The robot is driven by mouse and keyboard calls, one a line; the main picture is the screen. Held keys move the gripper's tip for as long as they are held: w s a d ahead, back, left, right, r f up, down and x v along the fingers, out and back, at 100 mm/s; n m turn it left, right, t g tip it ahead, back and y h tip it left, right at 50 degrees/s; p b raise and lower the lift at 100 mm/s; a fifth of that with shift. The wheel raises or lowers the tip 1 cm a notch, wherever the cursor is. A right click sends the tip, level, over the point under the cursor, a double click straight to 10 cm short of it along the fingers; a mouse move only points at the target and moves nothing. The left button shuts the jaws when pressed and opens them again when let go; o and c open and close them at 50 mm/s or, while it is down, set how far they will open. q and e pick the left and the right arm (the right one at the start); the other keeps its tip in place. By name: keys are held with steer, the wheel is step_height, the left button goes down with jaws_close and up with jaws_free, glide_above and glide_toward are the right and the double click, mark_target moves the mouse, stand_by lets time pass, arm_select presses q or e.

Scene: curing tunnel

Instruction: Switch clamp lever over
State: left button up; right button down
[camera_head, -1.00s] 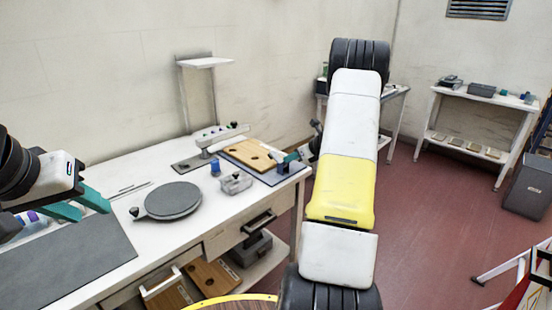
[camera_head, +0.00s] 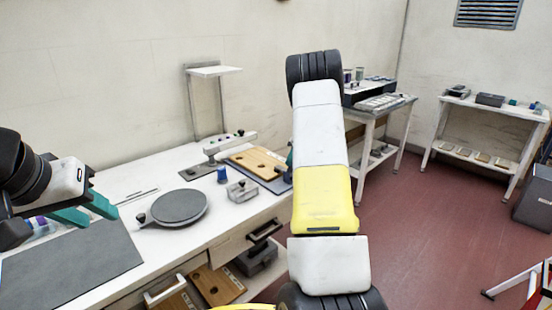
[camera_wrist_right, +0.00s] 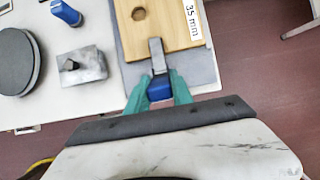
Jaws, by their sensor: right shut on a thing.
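The clamp lever has a blue grip (camera_wrist_right: 160,90) and a grey metal bar (camera_wrist_right: 157,56) that lies over the edge of a wooden board (camera_wrist_right: 178,22) marked 35 mm. My right gripper (camera_wrist_right: 158,88) is shut on the blue grip, one teal finger on each side, in the right wrist view. In the head view the board (camera_head: 257,162) sits on a dark mat at the bench's right end, and my right arm hides the lever and most of the right gripper. My left gripper (camera_head: 102,217) is open and empty above the grey mat (camera_head: 75,265) at the left.
On the bench (camera_head: 165,240) stand a round dark disc (camera_head: 180,208), a small metal block (camera_head: 242,190), a blue piece (camera_head: 222,175) and a post with a white bar (camera_head: 230,142). An upright shelf (camera_head: 214,72) stands behind. Two side tables and open red floor lie to the right.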

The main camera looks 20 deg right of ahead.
steer(key=shift+w+r, duration=0.1)
steer(key=shift+w, duration=0.05)
steer(key=c, duration=1.1)
jaws_free()
steer(key=shift+v, duration=3.85)
